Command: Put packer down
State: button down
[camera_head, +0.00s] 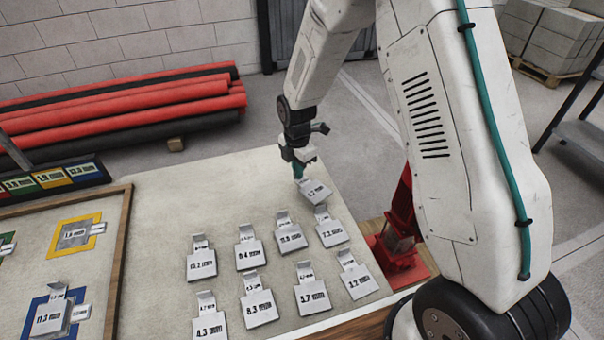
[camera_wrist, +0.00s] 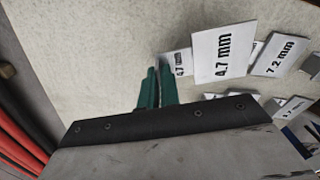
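The packer labelled 4.7 mm (camera_head: 317,193) is a flat light-grey plate with a small bent tab. My gripper (camera_head: 299,168) is at its tab, at the far right part of the table. In the wrist view the green fingers (camera_wrist: 159,82) are close together at the tab's edge, and the packer's plate (camera_wrist: 223,50) extends to the right. The gripper appears shut on the tab. The plate looks tilted, and I cannot tell whether it touches the tabletop (camera_head: 190,190).
Several similar packers stand in two rows nearer me; the 7.2 mm one (camera_head: 332,233) is closest. A wood-edged board (camera_head: 124,240) with coloured frames lies at left. Free tabletop lies left of my gripper. Red pipes (camera_head: 120,100) lie behind; a red machine part (camera_head: 398,248) is at right.

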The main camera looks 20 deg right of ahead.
jog(key=shift+w+d+f, duration=0.1)
jog(key=shift+w+d, duration=0.5)
jog(key=shift+d, duration=0.15)
jog(key=shift+w+d+f, duration=0.15)
jog(key=shift+f, duration=1.6)
jog(key=shift+f, duration=0.1)
jog(key=c, duration=1.6)
grip_release()
